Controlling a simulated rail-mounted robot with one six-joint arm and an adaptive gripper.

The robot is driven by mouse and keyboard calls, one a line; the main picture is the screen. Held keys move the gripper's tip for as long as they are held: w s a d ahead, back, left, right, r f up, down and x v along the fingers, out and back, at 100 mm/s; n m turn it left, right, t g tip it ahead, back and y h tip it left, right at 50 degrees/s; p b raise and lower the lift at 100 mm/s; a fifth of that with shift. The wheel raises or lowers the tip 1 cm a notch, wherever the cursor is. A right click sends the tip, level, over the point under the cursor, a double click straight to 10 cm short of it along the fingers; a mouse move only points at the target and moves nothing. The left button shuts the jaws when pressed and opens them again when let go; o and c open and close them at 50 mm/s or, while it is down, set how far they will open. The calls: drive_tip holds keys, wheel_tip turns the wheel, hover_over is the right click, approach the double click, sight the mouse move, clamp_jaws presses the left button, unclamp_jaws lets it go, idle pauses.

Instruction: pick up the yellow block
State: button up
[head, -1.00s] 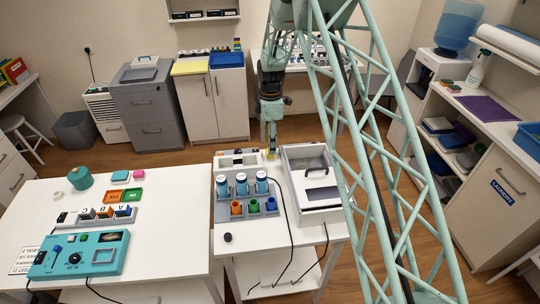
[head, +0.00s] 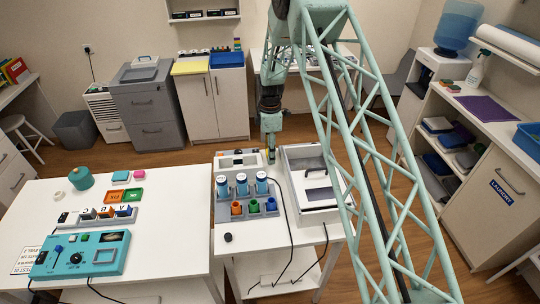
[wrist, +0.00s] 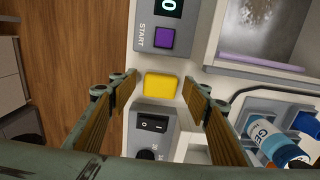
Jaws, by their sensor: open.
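The yellow block (wrist: 160,85) lies on a pale surface between a panel with a purple START button and a grey panel with a rocker switch in the wrist view. My gripper (wrist: 159,87) is open, with one finger to the left of the block and one to the right. A gap shows on both sides, so the fingers appear apart from it. In the head view my gripper (head: 271,158) points down at the right end of the white device (head: 226,162). I cannot make out the block there.
The grey rack (head: 225,212) with blue-capped bottles and coloured cups stands in front of the device. A white lidded box (head: 316,213) stands close on the right. A black cable runs between them. Purple START button (wrist: 164,38) and rocker switch (wrist: 152,123) flank the block.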

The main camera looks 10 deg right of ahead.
idle(0.5)
drive_tip(key=c, duration=0.9)
drive_tip(key=shift+r, duration=0.1)
drive_tip(key=shift+r+b, duration=0.3)
drive_tip(key=shift+r, duration=1.4)
drive_tip(key=s, duration=0.5)
drive_tip(key=s+r+b, duration=0.1)
drive_tip(key=s, duration=0.4)
drive_tip(key=s+a+b, duration=0.1)
drive_tip(key=s, duration=0.5)
drive_tip(key=shift+r, duration=0.2)
